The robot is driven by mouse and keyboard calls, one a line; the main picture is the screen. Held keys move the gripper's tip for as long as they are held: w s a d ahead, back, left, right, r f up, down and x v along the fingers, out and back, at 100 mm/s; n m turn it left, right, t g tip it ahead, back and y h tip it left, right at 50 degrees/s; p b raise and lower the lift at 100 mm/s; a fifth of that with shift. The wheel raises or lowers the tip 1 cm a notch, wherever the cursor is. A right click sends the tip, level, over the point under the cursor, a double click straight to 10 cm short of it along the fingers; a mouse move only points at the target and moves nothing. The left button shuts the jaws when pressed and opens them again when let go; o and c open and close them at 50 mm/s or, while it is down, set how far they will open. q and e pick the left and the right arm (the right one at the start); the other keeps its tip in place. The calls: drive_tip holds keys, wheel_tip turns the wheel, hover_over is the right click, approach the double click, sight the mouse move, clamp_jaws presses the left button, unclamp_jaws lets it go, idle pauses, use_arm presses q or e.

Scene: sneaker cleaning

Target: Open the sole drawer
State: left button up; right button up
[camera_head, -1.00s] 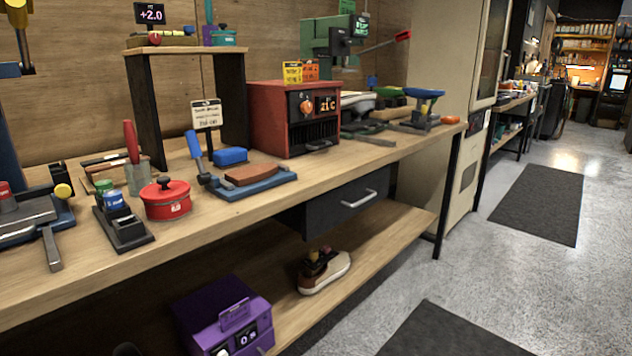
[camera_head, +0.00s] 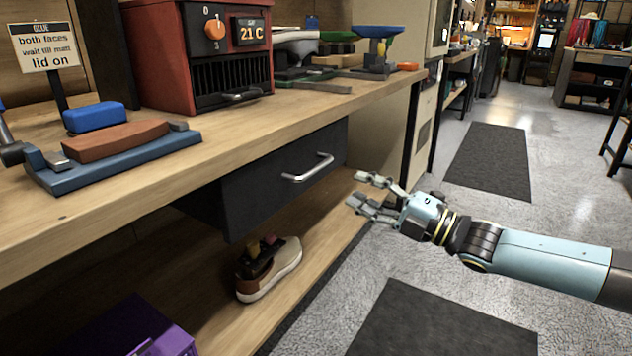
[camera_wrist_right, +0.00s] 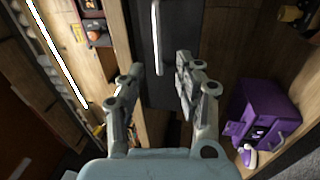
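The sole drawer (camera_head: 280,178) is a dark grey box front under the workbench, shut, with a silver bar handle (camera_head: 309,168). My right gripper (camera_head: 362,189) is open and empty, a little to the right of the handle and slightly lower in the head view. In the right wrist view the open fingers (camera_wrist_right: 158,88) point toward the dark drawer front (camera_wrist_right: 174,40), and the handle (camera_wrist_right: 157,38) shows between and beyond them, not touched.
A sneaker (camera_head: 268,268) stands on the lower shelf (camera_head: 330,232) below the drawer, near a purple box (camera_head: 130,328). The bench top (camera_head: 240,125) carries a red heater (camera_head: 205,55) and a blue tray with a brown block (camera_head: 115,150). Floor right of the bench is open.

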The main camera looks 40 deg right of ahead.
sight(318, 165)
drive_tip(key=b+x, duration=0.2)
drive_tip(key=x, duration=0.8)
drive_tip(key=shift+w+a+r+b, duration=0.1)
drive_tip(key=shift+a+r+b, duration=0.05)
drive_tip(key=shift+b, duration=0.2)
use_arm(q)
drive_tip(key=w+d+r, duration=0.1)
drive_tip(key=w+r, duration=0.1)
drive_tip(key=w, duration=0.4)
drive_tip(key=shift+w+d, duration=0.15)
drive_tip(key=shift+w, duration=0.25)
use_arm(e)
clamp_jaws()
